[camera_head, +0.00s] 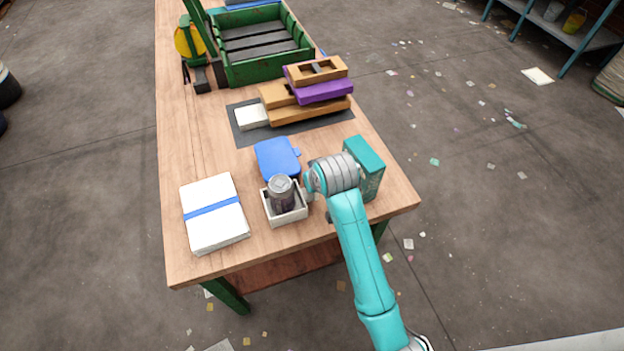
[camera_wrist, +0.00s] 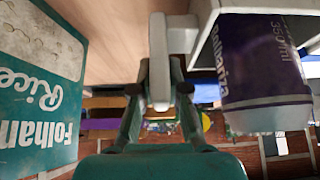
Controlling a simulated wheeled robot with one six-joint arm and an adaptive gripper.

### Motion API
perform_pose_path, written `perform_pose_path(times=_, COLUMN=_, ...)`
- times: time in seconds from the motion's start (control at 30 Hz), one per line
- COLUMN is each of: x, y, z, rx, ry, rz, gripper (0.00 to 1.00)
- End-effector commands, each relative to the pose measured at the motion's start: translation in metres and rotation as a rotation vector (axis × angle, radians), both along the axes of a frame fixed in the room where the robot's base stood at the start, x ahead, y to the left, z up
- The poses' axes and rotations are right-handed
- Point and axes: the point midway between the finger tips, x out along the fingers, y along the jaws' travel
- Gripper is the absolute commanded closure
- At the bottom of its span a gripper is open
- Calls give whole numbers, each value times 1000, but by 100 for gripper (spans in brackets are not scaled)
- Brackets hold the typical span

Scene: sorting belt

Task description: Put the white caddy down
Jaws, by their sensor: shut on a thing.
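The white caddy (camera_head: 288,217) is a small open box near the table's front edge in the head view, with a dark can (camera_head: 282,197) standing in it. My gripper (camera_head: 311,187) is at the caddy's right side. In the wrist view my gripper (camera_wrist: 160,88) is shut on a white upright part of the caddy (camera_wrist: 158,58). The can shows there with a purple label (camera_wrist: 262,65), inverted in the picture. The caddy looks level and is at or just over the tabletop; I cannot tell whether its base touches.
A teal rice box (camera_head: 369,172) stands close to the right of my gripper. A blue lidded box (camera_head: 277,157) lies just behind the caddy. A white strapped stack (camera_head: 214,222) lies left. The wooden table (camera_head: 190,150) has bare wood at its front edge.

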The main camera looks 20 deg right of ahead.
Motion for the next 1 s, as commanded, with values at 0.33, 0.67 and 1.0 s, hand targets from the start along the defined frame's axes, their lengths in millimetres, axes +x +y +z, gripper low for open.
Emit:
perform_pose_path(times=0.33, x=0, y=0, z=-2, rx=0, ry=-1, rz=0, gripper=84)
perform_pose_path(times=0.67, x=0, y=0, z=-2, rx=0, ry=-1, rz=0, gripper=61)
perform_pose_path(times=1.0, x=-15, y=0, z=26, rx=0, ry=-5, rz=0, gripper=61)
